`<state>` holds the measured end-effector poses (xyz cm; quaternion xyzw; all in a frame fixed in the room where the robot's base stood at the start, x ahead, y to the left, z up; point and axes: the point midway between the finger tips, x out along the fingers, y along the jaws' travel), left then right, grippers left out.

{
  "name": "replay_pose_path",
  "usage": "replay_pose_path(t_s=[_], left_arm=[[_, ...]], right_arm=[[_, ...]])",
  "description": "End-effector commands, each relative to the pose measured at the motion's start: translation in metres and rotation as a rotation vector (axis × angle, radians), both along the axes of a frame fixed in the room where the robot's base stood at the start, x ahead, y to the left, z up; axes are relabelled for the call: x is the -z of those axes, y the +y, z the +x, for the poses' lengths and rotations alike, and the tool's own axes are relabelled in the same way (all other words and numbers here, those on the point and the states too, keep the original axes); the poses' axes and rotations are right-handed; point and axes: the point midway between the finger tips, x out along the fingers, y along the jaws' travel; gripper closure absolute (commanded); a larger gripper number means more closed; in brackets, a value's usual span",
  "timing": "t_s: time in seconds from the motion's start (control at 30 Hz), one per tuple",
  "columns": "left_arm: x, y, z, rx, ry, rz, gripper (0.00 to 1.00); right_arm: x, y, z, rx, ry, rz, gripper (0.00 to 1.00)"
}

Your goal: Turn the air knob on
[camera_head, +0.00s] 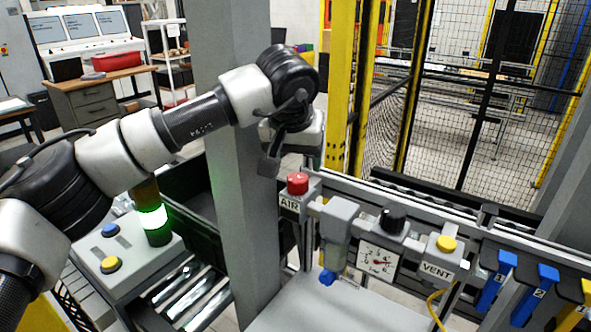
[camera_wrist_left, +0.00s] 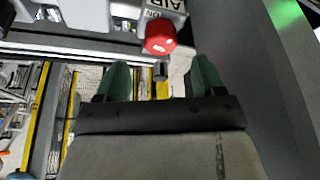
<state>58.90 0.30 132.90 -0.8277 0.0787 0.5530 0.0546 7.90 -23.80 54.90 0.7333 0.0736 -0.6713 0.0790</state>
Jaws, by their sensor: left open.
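The red air knob (camera_head: 298,183) sits on a grey block labelled AIR (camera_head: 289,203) at the left end of the fixture rail. In the left wrist view the red knob (camera_wrist_left: 160,36) shows just beyond the fingertips, roughly midway between them. My left gripper (camera_wrist_left: 160,78) has its two green fingers spread apart with nothing between them. In the head view the left gripper (camera_head: 270,162) is just above and left of the knob, partly hidden by its own wrist. It appears apart from the knob. My right gripper is not in view.
A grey post (camera_head: 240,215) stands close left of the knob. To the right are a pressure gauge (camera_head: 378,259), a black knob (camera_head: 391,220), a yellow VENT button (camera_head: 446,243) and blue numbered levers (camera_head: 497,281). A button box (camera_head: 120,255) with a lit green lamp (camera_head: 152,218) stands left.

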Motion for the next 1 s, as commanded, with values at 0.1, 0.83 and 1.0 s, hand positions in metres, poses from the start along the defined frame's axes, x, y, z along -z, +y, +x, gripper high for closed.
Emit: replay_pose_path(t_s=[0.1, 0.83, 1.0], left_arm=[[0.019, -0.002, 0.008, 0.0, 0.005, -0.001, 0.31], [0.054, -0.004, 0.022, 0.001, 0.0, -0.002, 0.5], [0.054, -0.004, 0.022, 0.001, 0.001, -0.003, 0.76]], right_arm=[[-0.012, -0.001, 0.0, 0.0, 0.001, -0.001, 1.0], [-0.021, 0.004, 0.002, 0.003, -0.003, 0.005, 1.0], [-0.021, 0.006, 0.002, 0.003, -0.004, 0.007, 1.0]])
